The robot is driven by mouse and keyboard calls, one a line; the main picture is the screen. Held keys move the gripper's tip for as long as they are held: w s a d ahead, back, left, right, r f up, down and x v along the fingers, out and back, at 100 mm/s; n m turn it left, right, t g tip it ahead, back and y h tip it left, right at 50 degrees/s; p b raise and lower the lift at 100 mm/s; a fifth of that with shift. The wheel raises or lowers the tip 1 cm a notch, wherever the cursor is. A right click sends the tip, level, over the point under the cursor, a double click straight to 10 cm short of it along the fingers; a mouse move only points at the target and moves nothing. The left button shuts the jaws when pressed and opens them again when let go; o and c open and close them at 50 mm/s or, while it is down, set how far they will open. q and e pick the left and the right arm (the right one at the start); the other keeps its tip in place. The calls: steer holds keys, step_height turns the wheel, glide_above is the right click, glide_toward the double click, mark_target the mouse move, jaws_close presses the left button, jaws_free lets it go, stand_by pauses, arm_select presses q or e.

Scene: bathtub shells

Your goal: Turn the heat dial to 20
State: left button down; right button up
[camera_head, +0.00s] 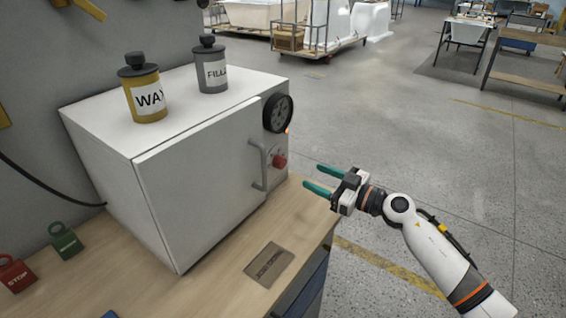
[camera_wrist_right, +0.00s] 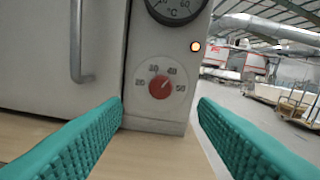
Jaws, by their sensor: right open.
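The heat dial (camera_head: 279,160) is a red knob low on the right part of the white oven's front (camera_head: 200,175). In the right wrist view the red dial (camera_wrist_right: 160,87) sits on a round white scale marked 20, 30, 40 and 50. Its pale pointer mark appears to face the upper right, near 40. My right gripper (camera_head: 312,175) has teal fingers, is open and empty, and stands to the right of the dial, apart from it. In the wrist view its fingers lie left and right of the dial. My left gripper is not in view.
A black gauge (camera_head: 278,113) and a lit orange lamp (camera_wrist_right: 195,46) are above the dial. The door handle (camera_head: 258,165) is just left of it. WAX (camera_head: 146,100) and filler (camera_head: 211,75) cans stand on the oven. The bench edge (camera_head: 318,232) is below my gripper.

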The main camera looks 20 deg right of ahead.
mark_target(283, 163)
steer(key=x, duration=0.8)
steer(key=shift+w+f, duration=0.1)
steer(key=shift+w, duration=0.05)
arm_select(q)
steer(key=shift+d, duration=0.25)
arm_select(e)
steer(key=shift+w+a, duration=0.45)
steer(key=shift+w, duration=0.1)
steer(key=shift+c, duration=0.2)
steer(key=c, duration=0.9)
steer(key=shift+c, duration=0.2)
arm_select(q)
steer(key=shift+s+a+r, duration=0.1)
